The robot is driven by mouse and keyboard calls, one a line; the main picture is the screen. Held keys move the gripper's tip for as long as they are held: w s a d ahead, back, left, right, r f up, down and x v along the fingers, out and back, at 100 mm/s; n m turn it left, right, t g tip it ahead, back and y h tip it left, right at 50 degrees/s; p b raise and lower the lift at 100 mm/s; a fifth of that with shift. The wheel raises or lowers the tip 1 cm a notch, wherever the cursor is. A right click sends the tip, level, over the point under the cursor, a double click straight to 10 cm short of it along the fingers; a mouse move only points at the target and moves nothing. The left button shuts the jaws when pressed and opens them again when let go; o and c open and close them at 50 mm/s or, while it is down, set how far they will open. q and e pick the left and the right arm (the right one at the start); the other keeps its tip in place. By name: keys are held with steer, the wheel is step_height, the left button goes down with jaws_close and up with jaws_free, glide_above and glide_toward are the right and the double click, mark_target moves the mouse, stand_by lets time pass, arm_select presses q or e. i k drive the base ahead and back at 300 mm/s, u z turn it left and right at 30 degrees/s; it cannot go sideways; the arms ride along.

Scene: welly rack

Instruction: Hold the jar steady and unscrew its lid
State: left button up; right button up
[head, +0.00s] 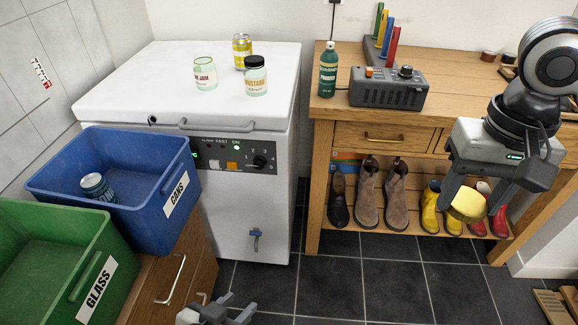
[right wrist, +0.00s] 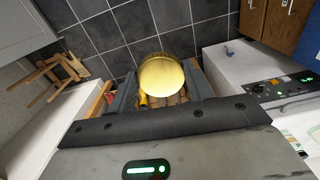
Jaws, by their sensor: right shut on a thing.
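The jam jar (head: 205,76) stands upright on the white freezer top; its rim looks bare, with no lid on it. A mustard jar (head: 256,78) with a dark lid stands to its right. My right gripper (head: 469,208) is shut on a round gold lid (head: 466,204), held in the air in front of the workbench, far from the jars. The lid also shows between the fingers in the right wrist view (right wrist: 161,76). My left gripper (head: 216,312) is at the bottom edge, low in front of the freezer and partly cut off; neither jar is near it.
A yellow can (head: 242,51) stands behind the jars on the freezer (head: 130,82). A blue cans bin (head: 150,207) holds one can; a green glass bin (head: 105,240) is beside it. The workbench (head: 455,90) carries a green bottle (head: 328,70) and a grey device (head: 388,90). Shoes and wellies stand below.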

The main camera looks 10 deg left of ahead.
mark_target(204, 67)
steer(key=z, duration=0.4)
steer(key=i, duration=1.4)
steer(key=u, duration=3.65)
steer(key=i, duration=0.5)
steer(key=z, duration=0.05)
